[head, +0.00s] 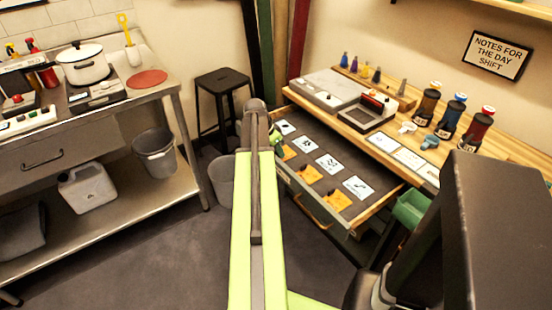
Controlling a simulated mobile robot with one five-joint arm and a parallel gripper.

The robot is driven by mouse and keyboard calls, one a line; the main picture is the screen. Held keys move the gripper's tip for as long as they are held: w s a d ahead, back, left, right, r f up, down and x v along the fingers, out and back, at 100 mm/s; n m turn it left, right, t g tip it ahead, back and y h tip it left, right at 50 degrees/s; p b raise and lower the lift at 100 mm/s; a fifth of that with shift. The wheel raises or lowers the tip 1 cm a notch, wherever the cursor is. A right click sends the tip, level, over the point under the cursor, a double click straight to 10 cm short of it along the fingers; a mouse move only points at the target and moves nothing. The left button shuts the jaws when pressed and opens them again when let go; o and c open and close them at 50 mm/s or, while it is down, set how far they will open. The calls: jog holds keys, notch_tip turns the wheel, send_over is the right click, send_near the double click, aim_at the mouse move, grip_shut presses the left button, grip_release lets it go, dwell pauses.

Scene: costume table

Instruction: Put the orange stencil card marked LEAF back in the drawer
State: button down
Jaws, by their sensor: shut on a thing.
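The drawer (352,219) stands pulled open below the wooden bench on the right. In it lie several white cards and a front row with three orange cards in view: one at the left (288,152), one in the middle (309,173) and one at the right (338,201). Their marks are too small to read, so I cannot tell which card is LEAF. My gripper (277,139) is at the drawer's left end, mostly hidden behind my own arm. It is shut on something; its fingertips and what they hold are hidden.
The bench (495,148) carries a grey case (325,86), a small machine (369,110), white cards and several paint bottles. A black stool (222,88) stands behind my arm, with a grey bin (222,178) beside it. A steel counter (110,108) is at left.

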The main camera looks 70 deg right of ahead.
jog(key=shift+r, duration=0.1)
jog(key=c, duration=1.1)
grip_release()
jog(key=shift+c, duration=0.2)
jog(key=shift+a+r+p, duration=0.1)
jog(key=shift+r+p, duration=0.25)
jog(key=shift+p, duration=0.15)
jog(key=p+v, duration=1)
jog(key=v, duration=0.1)
jog(key=shift+w+a+r+p, duration=0.15)
jog(key=shift+r+p, duration=0.1)
jog(key=shift+p, duration=0.1)
jog(key=shift+f, duration=0.15)
